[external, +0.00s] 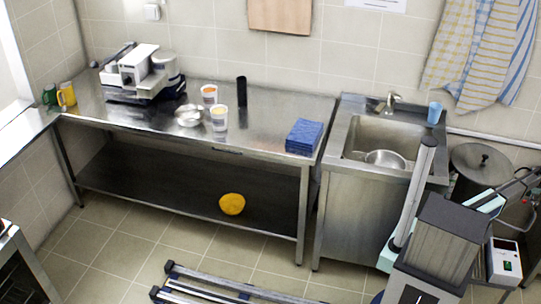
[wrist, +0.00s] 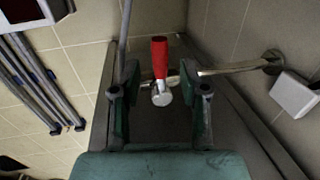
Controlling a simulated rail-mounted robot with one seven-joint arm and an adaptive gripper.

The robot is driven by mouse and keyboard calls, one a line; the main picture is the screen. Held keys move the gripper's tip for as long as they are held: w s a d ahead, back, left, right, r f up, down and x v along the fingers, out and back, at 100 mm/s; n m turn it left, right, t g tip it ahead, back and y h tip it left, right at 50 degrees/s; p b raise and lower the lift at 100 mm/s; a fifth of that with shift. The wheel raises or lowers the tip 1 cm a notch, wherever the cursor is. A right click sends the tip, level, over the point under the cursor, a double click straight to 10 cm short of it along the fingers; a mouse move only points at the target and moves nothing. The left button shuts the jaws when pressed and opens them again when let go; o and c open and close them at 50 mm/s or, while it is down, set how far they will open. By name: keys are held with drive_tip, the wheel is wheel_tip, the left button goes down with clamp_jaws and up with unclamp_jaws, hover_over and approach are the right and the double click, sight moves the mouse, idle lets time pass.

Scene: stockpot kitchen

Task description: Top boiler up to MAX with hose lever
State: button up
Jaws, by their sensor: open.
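A red-handled lever (wrist: 160,58) with a shiny metal end is in the upper middle of the wrist view. It lies between the fingers of my gripper (wrist: 160,88) in the picture, with space on both sides. My gripper is open, its green fingers left and right of the lever; I cannot tell how far the lever is in depth. A metal pipe (wrist: 235,69) runs from behind the lever to a wall fitting at the right. In the external view a large lidded pot (external: 481,163), perhaps the boiler, stands right of the sink. Its water level and MAX mark are not visible.
A sink (external: 385,135) holding a metal pan (external: 386,160) stands left of the lidded pot. A steel table (external: 270,115) carries a slicer, cups, bowls and blue cloths (external: 304,136). A white box (wrist: 296,96) is at the wrist view's right. My arm hides some of the right corner.

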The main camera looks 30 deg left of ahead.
drive_tip(key=shift+w+a+f, duration=0.1)
drive_tip(key=shift+w+f, duration=0.05)
drive_tip(key=shift+f, duration=0.55)
drive_tip(key=shift+w+f, duration=0.1)
drive_tip(key=shift+f, duration=0.6)
clamp_jaws()
